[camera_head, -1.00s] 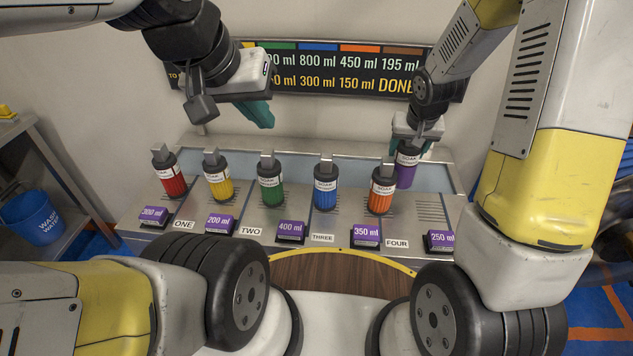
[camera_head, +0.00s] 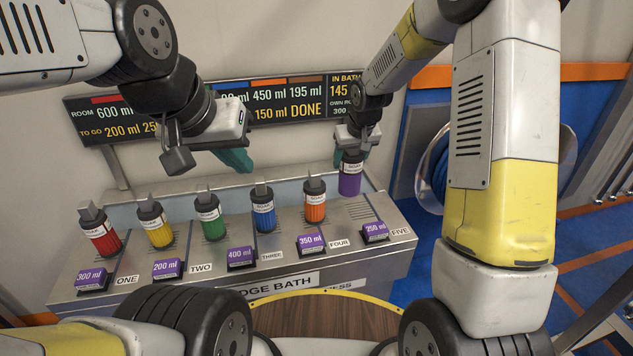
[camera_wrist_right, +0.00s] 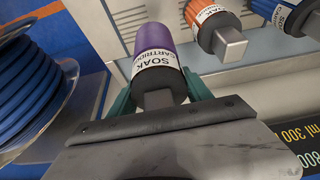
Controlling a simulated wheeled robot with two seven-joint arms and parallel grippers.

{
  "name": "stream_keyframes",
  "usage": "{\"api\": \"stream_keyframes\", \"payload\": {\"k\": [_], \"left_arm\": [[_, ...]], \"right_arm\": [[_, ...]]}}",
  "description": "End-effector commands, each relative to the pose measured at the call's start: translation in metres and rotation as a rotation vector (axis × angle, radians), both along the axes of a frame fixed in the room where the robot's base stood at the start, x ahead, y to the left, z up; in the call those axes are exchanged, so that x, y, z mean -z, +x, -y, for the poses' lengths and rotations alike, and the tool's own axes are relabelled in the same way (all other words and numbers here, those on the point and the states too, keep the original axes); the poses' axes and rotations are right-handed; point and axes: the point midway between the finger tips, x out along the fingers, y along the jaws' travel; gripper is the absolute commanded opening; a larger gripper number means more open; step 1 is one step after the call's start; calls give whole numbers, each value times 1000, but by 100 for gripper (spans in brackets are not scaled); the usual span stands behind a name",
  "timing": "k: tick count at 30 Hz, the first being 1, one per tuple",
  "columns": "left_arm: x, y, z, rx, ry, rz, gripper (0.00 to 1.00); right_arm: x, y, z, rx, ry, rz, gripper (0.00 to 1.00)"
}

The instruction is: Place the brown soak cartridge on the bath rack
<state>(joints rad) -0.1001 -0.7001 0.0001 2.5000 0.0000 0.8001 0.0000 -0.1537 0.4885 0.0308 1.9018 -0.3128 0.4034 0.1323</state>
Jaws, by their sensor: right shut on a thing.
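No brown cartridge shows in these views. My right gripper (camera_head: 352,145) is shut on a purple soak cartridge (camera_head: 350,182) with a white label, at the rear right of the bath rack (camera_head: 385,212). In the right wrist view the purple cartridge (camera_wrist_right: 150,38) sits between the teal fingers of my right gripper (camera_wrist_right: 158,92). I cannot tell whether its base touches the rack. Red (camera_head: 102,236), yellow (camera_head: 157,230), green (camera_head: 209,220), blue (camera_head: 264,212) and orange (camera_head: 315,206) cartridges stand on the rack. My left gripper (camera_head: 237,160) hangs behind the green one, its finger gap unclear.
Purple volume tags, such as the 250 ml tag (camera_head: 375,231), line the rack's front edge. The slotted place by label FIVE looks bare. A dark wall board (camera_head: 290,100) lists volumes. A blue hose reel (camera_head: 440,170) is at the right. A round wooden top (camera_head: 325,316) is in front.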

Motion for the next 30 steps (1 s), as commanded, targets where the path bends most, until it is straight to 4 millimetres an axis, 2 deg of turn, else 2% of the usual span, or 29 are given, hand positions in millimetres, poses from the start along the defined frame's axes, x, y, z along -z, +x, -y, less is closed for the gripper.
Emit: {"api": "stream_keyframes", "payload": {"k": [1, 6, 13, 18, 30], "left_arm": [[0, 0, 0, 0, 0, 0, 0], [0, 0, 0, 0, 0, 0, 0], [0, 0, 0, 0, 0, 0, 0], [0, 0, 0, 0, 0, 0, 0], [0, 0, 0, 0, 0, 0, 0]], "right_arm": [[12, -1, 0, -2, -2, -6, 4], [41, -1, 0, -1, -1, -3, 4], [59, -1, 0, 0, -1, -2, 4], [84, -1, 0, 0, -1, -2, 4], [90, 0, 0, 1, 0, 0, 4]]}}
